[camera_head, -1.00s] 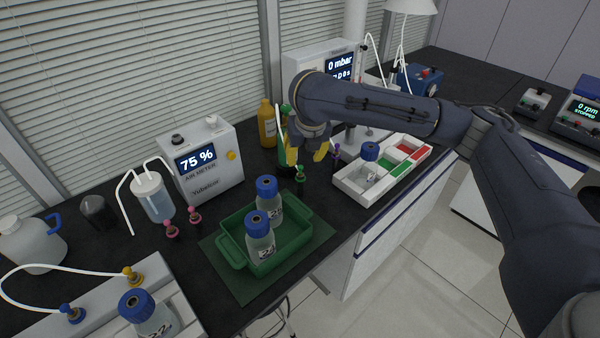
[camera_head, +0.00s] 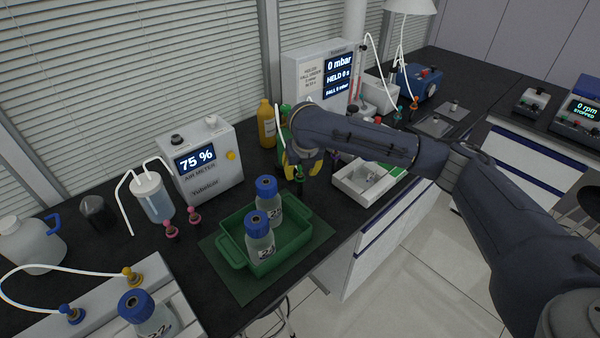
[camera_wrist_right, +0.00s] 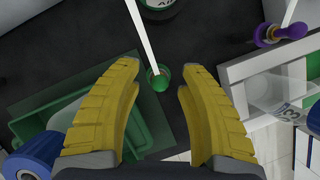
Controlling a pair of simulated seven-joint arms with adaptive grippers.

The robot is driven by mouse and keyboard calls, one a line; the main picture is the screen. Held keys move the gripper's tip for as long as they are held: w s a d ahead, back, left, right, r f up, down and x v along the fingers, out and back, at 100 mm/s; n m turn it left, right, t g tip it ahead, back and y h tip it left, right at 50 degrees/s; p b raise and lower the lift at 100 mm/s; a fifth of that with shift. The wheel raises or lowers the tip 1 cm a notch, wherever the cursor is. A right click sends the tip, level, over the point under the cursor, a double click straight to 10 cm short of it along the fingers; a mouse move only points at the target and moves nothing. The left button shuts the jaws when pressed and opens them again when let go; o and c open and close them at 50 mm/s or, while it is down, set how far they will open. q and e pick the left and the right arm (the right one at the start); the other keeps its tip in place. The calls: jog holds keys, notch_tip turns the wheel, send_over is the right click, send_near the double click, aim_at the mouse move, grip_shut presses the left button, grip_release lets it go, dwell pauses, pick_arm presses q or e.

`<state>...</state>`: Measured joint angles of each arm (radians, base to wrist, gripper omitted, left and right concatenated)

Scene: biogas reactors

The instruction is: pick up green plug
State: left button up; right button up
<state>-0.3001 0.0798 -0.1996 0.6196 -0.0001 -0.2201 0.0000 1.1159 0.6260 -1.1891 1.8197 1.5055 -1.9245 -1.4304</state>
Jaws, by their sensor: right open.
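The green plug (camera_head: 299,176) stands on the dark bench just behind the green tray. In the right wrist view it shows as a green round top (camera_wrist_right: 159,80) between and just beyond the yellow fingertips. My right gripper (camera_head: 303,166) points down over the plug, its yellow fingers apart and nothing held between them. In the wrist view the open right gripper (camera_wrist_right: 158,76) has a finger on each side of the plug's line. I cannot tell how high the fingertips are above it. My left gripper is not in view.
A green tray (camera_head: 232,250) with blue-capped bottles (camera_head: 260,240) sits in front. A white tray (camera_head: 347,183) and a purple plug (camera_wrist_right: 270,34) are to the right. Pink plugs (camera_head: 171,229) stand left of the green tray.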

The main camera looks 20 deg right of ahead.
jog(key=shift+w+f, duration=0.1)
jog(key=shift+f, duration=0.15)
jog(key=shift+c, duration=0.3)
grip_shut()
